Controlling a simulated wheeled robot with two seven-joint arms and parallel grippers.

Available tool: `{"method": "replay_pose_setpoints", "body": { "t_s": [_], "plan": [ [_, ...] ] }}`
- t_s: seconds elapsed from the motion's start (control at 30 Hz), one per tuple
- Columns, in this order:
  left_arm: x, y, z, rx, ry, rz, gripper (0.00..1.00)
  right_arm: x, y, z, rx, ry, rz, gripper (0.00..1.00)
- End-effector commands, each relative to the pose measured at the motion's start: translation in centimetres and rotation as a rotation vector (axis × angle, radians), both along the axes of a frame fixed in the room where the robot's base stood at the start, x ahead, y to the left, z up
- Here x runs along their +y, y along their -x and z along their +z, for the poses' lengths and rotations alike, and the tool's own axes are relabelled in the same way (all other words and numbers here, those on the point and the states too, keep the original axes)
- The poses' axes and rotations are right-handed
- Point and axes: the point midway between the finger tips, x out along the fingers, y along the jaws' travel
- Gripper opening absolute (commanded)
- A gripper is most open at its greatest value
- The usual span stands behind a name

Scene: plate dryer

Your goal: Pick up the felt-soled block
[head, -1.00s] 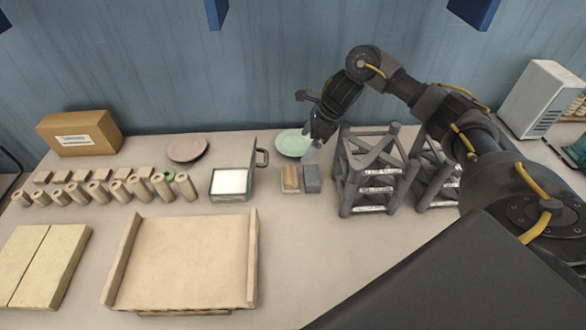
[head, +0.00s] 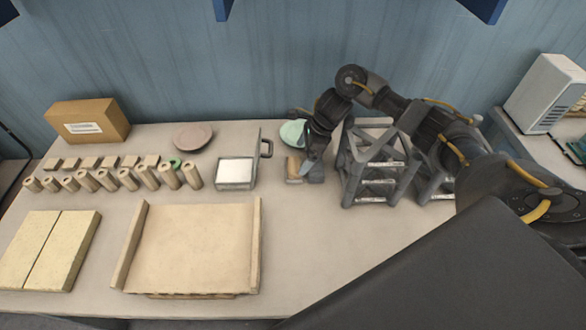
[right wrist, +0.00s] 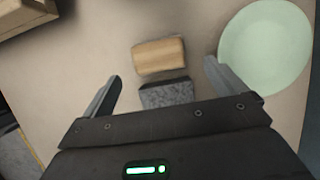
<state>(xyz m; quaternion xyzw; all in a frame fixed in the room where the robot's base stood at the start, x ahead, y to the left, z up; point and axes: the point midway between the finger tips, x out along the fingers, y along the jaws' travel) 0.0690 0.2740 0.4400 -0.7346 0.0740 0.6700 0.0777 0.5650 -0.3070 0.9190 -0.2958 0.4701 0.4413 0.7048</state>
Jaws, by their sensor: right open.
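Two small blocks lie side by side on the table. One is wood-coloured (head: 293,167) and the other is speckled grey (head: 317,174). I cannot tell for certain which has the felt sole. In the right wrist view the wooden block (right wrist: 159,55) lies beyond the grey one (right wrist: 167,93). My right gripper (right wrist: 161,72) is open and empty, above the blocks, with one finger on each side of the grey block's place in the picture. In the head view my right gripper (head: 307,167) partly hides both blocks. My left gripper is not in view.
A pale green plate (head: 291,132) lies just behind the blocks. Grey lattice stands (head: 350,188) rise close to their right. A grey-framed white pad with a handle (head: 236,173) is to their left. The table in front of the blocks is clear.

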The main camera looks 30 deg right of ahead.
Motion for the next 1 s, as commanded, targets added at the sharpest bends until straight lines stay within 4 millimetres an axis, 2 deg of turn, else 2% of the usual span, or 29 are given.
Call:
{"method": "replay_pose_setpoints", "body": {
  "t_s": [0.17,0.33,0.6,1.0],
  "plan": [
    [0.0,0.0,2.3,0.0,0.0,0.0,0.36,1.6,-0.4,-1.7,0.008,-0.003,-0.001,0.96],
    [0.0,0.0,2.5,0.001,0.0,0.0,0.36,2.2,-0.8,-3.8,0.004,-0.001,0.0,0.96],
    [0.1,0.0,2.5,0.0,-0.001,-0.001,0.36,2.2,-0.9,-4.2,0.001,0.0,0.0,0.96],
    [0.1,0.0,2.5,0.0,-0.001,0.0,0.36,2.2,-0.9,-4.2,0.001,0.0,0.0,0.47]
  ]
}}
